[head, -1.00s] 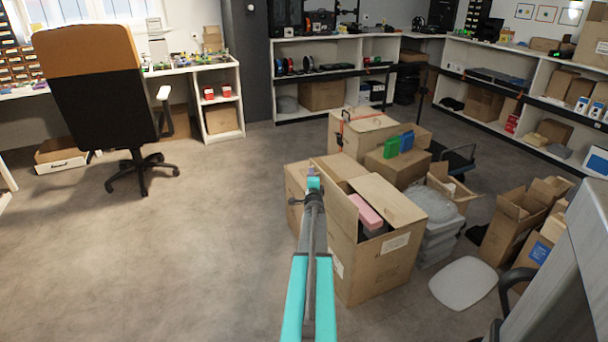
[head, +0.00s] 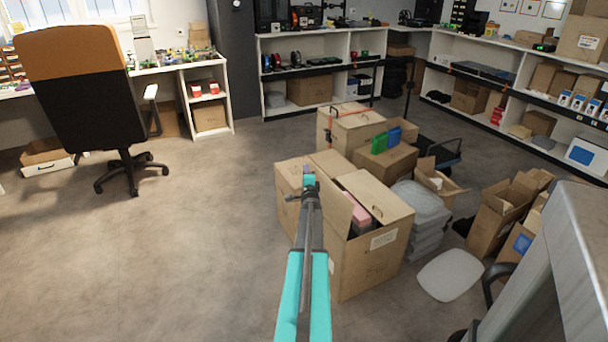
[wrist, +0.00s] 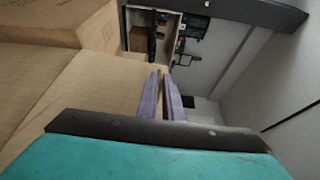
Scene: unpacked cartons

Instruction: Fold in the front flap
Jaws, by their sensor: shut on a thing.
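The open carton (head: 372,262) stands on the floor right of my arm, with pink and dark things (head: 358,214) inside. Its raised near-left flap (head: 334,208) leans up beside the opening and partly hides the contents. My gripper (head: 309,182) is at the upper far end of this flap. In the wrist view, the two purple fingers (wrist: 165,96) are closed on the edge of the flap (wrist: 98,92). The fingertips are small and partly hidden in the head view.
Another carton (head: 290,192) stands close behind my gripper on the left. Stacked grey tubs (head: 424,212) and a pale lid (head: 450,275) are to the right. A taped carton (head: 345,128) stands behind. The floor to the left is clear up to the chair (head: 85,95).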

